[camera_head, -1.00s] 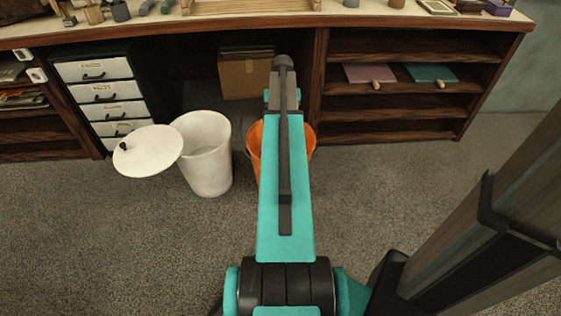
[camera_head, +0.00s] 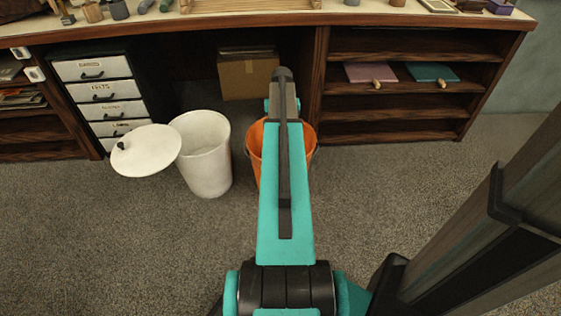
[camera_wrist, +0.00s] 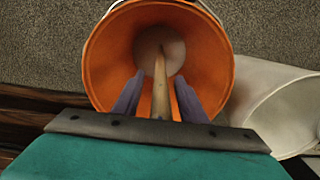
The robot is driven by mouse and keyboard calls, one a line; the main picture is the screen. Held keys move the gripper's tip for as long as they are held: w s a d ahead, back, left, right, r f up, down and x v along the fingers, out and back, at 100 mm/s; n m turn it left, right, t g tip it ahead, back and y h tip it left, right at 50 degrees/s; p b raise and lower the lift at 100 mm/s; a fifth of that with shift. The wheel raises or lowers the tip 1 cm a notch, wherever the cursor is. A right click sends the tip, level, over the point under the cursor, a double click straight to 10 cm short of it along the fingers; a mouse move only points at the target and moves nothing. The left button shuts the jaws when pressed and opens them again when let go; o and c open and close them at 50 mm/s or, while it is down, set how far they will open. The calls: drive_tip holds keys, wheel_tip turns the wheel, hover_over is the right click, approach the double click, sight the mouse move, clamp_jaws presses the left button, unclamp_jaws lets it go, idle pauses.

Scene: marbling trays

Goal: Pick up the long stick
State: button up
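The long stick (camera_wrist: 161,88) is a pale wooden rod standing in the orange bucket (camera_wrist: 216,55), seen almost end-on in the wrist view. Its upper part lies between the two purple-grey fingers of my gripper (camera_wrist: 159,95). The fingers are apart, with a gap visible on each side of the stick, so the gripper is open around it. In the head view the orange bucket (camera_head: 309,148) shows partly behind my teal arm, which hides my gripper and the stick.
A white bin (camera_head: 208,165) with a tilted white lid (camera_head: 147,152) stands left of the bucket; it also shows in the wrist view (camera_wrist: 285,105). The wooden workbench (camera_head: 400,22) with shelves is behind. A cardboard box (camera_head: 248,78) sits underneath. Carpet in front is clear.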

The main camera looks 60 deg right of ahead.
drive_tip(key=shift+c, duration=0.4)
clamp_jaws()
drive_tip(key=shift+r, duration=0.15)
wheel_tip(320, 180, up, 10)
drive_tip(key=p, duration=0.3)
idle(0.8)
